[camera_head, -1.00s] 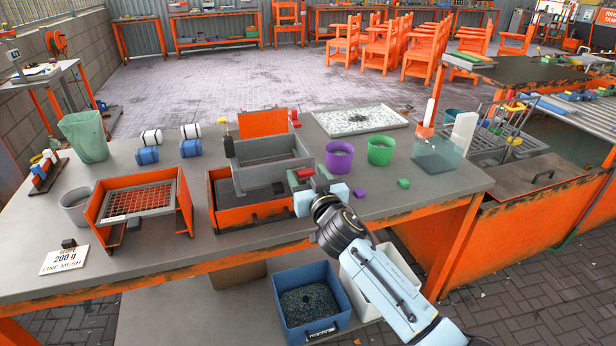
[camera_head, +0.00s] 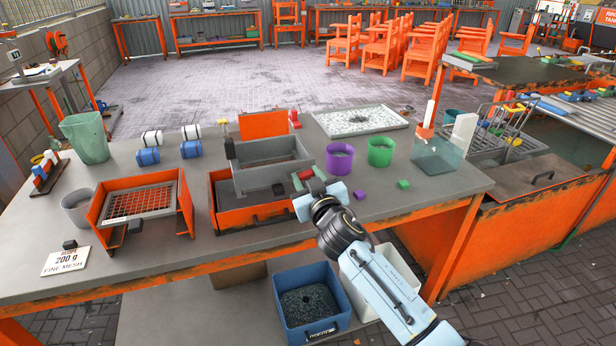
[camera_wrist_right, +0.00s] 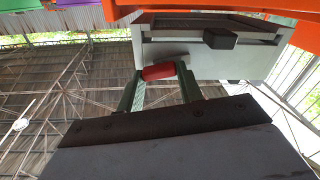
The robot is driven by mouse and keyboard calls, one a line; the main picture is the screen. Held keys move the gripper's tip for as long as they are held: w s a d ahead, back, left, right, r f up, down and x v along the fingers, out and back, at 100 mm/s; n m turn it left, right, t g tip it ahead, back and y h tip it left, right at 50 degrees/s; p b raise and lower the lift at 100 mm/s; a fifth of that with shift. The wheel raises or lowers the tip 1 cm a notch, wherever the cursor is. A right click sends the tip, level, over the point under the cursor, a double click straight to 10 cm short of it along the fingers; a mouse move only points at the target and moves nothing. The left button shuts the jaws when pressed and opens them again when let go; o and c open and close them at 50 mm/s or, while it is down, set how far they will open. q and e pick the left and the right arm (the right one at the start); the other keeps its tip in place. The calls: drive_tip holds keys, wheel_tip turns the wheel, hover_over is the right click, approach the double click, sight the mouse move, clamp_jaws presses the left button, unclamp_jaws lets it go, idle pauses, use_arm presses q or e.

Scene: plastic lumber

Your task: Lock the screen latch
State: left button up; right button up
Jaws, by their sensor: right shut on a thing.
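A grey rectangular screen box (camera_head: 262,178) sits on an orange frame (camera_head: 226,217) on the bench. A dark knob (camera_head: 278,188) is on its front wall, and the knob also shows in the wrist view (camera_wrist_right: 220,38). My right gripper (camera_head: 308,180) is at the box's front right corner. In the wrist view, its green fingers (camera_wrist_right: 158,76) are shut on a red cylindrical grip (camera_wrist_right: 158,71), which appears to be the latch handle. How this grip joins the box is hidden. My left gripper is not in view.
A purple cup (camera_head: 339,160) and a green cup (camera_head: 380,153) stand to the right. Small purple and green blocks (camera_head: 403,184) lie near them. An orange stand with a mesh screen (camera_head: 137,204) is at the left. A blue bin (camera_head: 312,301) is below the bench.

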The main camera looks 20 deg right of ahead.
drive_tip(key=n, duration=0.3)
drive_tip(key=shift+n+p, duration=0.3)
drive_tip(key=shift+p, duration=0.1)
drive_tip(key=shift+n, duration=0.5)
drive_tip(key=n+p, duration=0.1)
drive_tip(key=n, duration=0.4)
drive_tip(key=shift+a, duration=0.15)
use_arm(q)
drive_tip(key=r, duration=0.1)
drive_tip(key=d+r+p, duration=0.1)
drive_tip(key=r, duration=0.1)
use_arm(e)
drive_tip(key=n, duration=0.5)
drive_tip(key=shift+f+n, duration=0.2)
drive_tip(key=shift+n, duration=0.2)
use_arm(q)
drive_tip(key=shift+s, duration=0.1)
use_arm(e)
drive_tip(key=o, duration=1)
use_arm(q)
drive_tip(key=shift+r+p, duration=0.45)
use_arm(e)
drive_tip(key=s, duration=1.3)
drive_tip(key=shift+s+d, duration=0.25)
